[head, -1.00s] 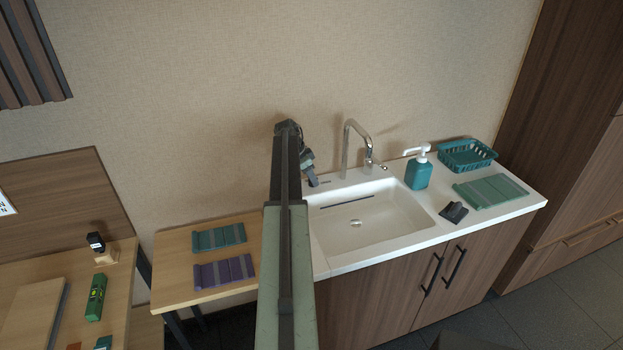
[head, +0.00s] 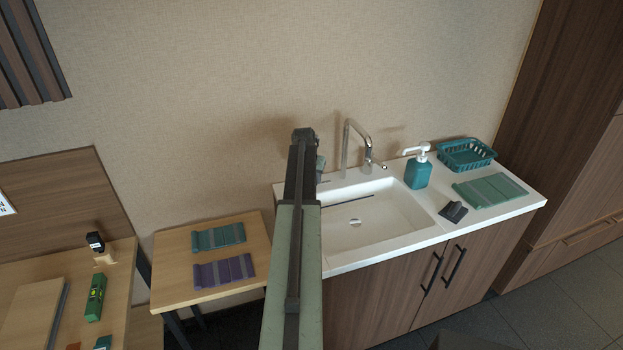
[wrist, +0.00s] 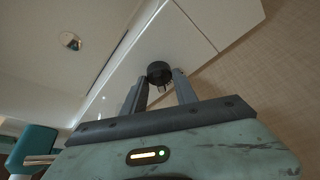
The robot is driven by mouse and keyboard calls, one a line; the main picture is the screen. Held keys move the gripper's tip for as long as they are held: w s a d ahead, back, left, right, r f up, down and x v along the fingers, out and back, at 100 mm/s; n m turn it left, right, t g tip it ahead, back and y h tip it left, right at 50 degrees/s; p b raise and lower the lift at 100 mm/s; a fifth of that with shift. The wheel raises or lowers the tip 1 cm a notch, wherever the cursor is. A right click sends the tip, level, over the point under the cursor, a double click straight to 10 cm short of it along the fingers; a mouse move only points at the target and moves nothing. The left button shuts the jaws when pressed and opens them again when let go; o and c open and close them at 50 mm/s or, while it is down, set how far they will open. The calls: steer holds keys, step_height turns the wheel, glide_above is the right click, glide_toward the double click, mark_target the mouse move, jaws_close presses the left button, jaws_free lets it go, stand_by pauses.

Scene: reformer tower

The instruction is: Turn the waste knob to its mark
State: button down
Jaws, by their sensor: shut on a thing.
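In the wrist view, a round black knob (wrist: 159,70) stands on the white sink counter, close to the wall. My gripper (wrist: 159,84) has its two grey fingers on either side of the knob and is shut on it. Thin dark prongs or lines show just below the knob, between the fingers. I cannot make out the knob's mark or its pointer. In the head view, my arm hides the knob and most of my gripper, at the back left of the sink.
The white sink basin (head: 385,222) lies right of my arm, with a chrome faucet (head: 349,145) close by at the back. A teal soap bottle (head: 417,172) and teal basket (head: 466,154) stand farther right. A wooden side table (head: 180,285) is on the left.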

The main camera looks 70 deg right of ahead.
steer(key=n, duration=0.1)
steer(key=n+t, duration=0.1)
steer(key=n, duration=0.1)
steer(key=shift+s+n, duration=0.25)
steer(key=shift+n, duration=0.05)
steer(key=shift+n+t+y, duration=0.6)
steer(key=shift+n+t, duration=0.2)
steer(key=shift+n, duration=1)
steer(key=c, duration=1)
jaws_free()
steer(key=p+v, duration=0.7)
steer(key=v, duration=0.1)
steer(key=shift+f, duration=0.1)
